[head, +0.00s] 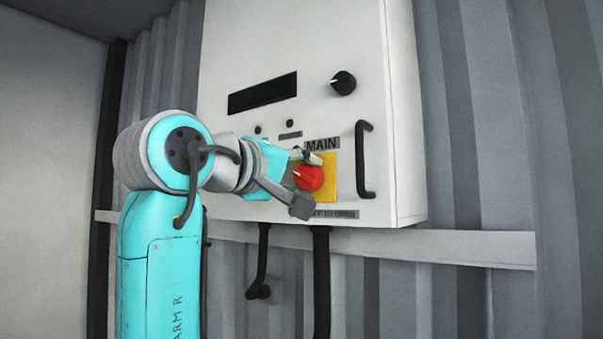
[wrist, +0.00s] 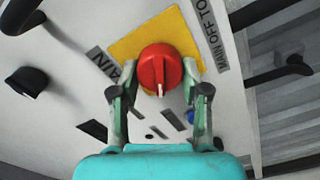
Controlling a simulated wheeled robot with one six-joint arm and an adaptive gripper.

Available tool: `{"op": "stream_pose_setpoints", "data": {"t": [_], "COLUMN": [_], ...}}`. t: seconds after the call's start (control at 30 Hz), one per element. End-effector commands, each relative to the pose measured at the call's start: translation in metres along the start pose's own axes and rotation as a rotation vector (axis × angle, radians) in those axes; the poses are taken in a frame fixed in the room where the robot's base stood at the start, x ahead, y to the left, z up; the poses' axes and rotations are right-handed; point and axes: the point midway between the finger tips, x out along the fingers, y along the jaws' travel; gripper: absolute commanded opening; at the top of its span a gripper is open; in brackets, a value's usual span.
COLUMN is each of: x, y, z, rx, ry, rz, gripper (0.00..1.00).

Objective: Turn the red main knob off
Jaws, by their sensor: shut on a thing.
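The red main knob (head: 309,178) sits on a yellow plate (head: 332,178) low on the white cabinet's front, under a MAIN label (head: 322,144). It also shows in the wrist view (wrist: 160,66), in front of its yellow plate (wrist: 182,34). The knob's white mark points left in the head view and down toward my palm in the wrist view. My gripper (wrist: 160,72) is shut on the knob, one finger on each side. In the head view my gripper (head: 305,182) reaches in from the left and hides the plate's left part.
The white cabinet (head: 310,45) has a dark display (head: 262,93), a black knob (head: 343,83) at upper right and a black handle (head: 364,160) right of the yellow plate. Black cables (head: 321,270) hang below. A pale rail (head: 480,248) crosses the corrugated wall.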

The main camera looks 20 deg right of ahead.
Motion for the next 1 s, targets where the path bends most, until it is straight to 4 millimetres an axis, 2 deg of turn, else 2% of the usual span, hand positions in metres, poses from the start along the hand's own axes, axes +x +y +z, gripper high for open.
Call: {"op": "stream_pose_setpoints", "data": {"t": [0.5,1.0], "x": [0.0004,0.0005], "y": [0.0002,0.0007], "z": [0.0027,0.0029], "rx": [-0.393,-0.508], "ry": [-0.006,-0.006], "rz": [0.002,0.003], "gripper": [0.11,0.11]}}
